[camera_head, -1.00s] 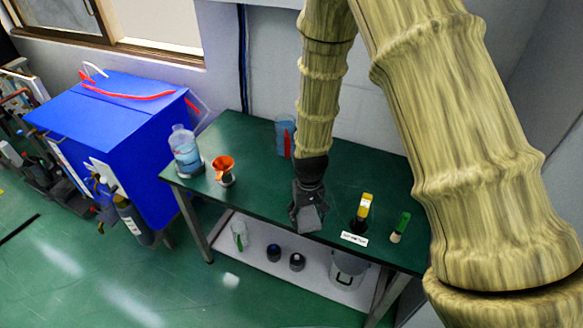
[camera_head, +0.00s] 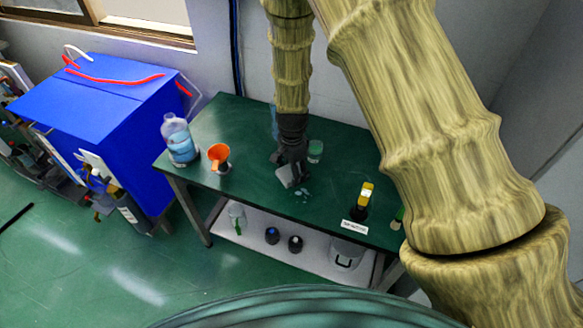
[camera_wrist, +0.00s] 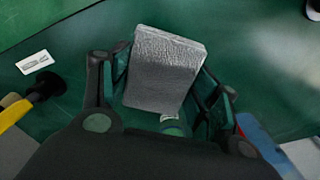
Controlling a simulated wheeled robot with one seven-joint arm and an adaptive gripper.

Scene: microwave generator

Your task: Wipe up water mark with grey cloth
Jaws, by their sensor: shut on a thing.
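My gripper (camera_head: 289,170) is shut on the grey cloth (camera_head: 285,178), a small pad held low over the green table (camera_head: 250,125). In the wrist view the cloth (camera_wrist: 163,68) sits between the two fingers, its rough face showing. The water mark (camera_head: 302,195), a few pale wet spots, lies on the table just to the right of and nearer than the cloth. It is not clear whether the cloth touches the table.
A bottle of blue liquid (camera_head: 179,140) and an orange funnel (camera_head: 218,155) stand at the table's left. A clear container (camera_head: 315,150) is just right of my gripper. A yellow-topped item (camera_head: 365,193) and a white label (camera_head: 355,227) are near the front right.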

